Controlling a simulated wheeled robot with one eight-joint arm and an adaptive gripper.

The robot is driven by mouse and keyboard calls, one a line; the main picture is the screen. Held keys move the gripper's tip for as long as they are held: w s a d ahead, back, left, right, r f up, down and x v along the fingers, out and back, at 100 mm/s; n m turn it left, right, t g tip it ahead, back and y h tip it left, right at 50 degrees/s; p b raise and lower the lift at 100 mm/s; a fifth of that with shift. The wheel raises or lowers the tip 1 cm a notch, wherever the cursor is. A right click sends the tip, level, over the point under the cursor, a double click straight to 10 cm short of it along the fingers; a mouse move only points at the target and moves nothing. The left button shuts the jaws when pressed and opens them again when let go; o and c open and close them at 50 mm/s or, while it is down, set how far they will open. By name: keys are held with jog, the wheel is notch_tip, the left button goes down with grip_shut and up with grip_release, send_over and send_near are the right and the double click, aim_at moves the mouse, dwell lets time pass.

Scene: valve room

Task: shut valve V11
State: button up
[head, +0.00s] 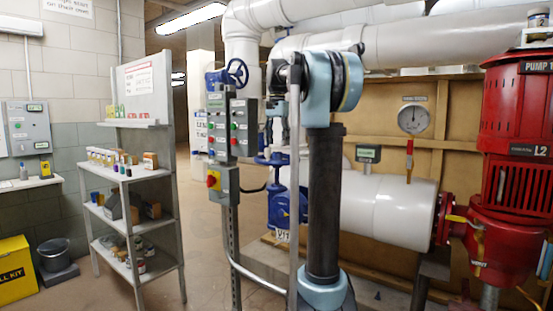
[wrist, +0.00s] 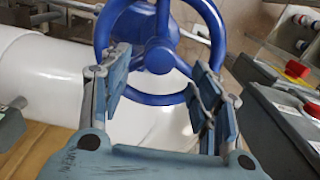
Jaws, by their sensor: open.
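In the wrist view a blue handwheel (wrist: 160,57), with a round hub and spokes, lies just beyond and between my fingers. My gripper (wrist: 158,72) is open, one finger on each side of the wheel's lower part. I cannot tell whether either finger touches the rim. In the head view a blue valve (head: 284,206) sits on the white pipe, with a partly covered tag (head: 282,236) that seems to start with V1. Its small blue handwheel (head: 274,160) is partly hidden by my arm. My gripper cannot be made out in the head view.
Grey control boxes (head: 223,184) on a post stand left of the valve; red buttons (wrist: 297,68) show close right in the wrist view. Another blue handwheel (head: 237,72) is higher up. A red pump (head: 515,150) stands right, a shelf (head: 132,172) left.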

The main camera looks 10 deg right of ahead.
aim_at(277, 155)
jog(key=shift+f, duration=3.25)
jog(key=c, duration=1)
jog(key=m, duration=0.6)
jog(key=shift+s+d+m, duration=0.1)
jog(key=shift+m, duration=0.2)
jog(key=shift+o, duration=0.8)
jog(key=shift+m, duration=0.6)
jog(key=shift+o, duration=0.2)
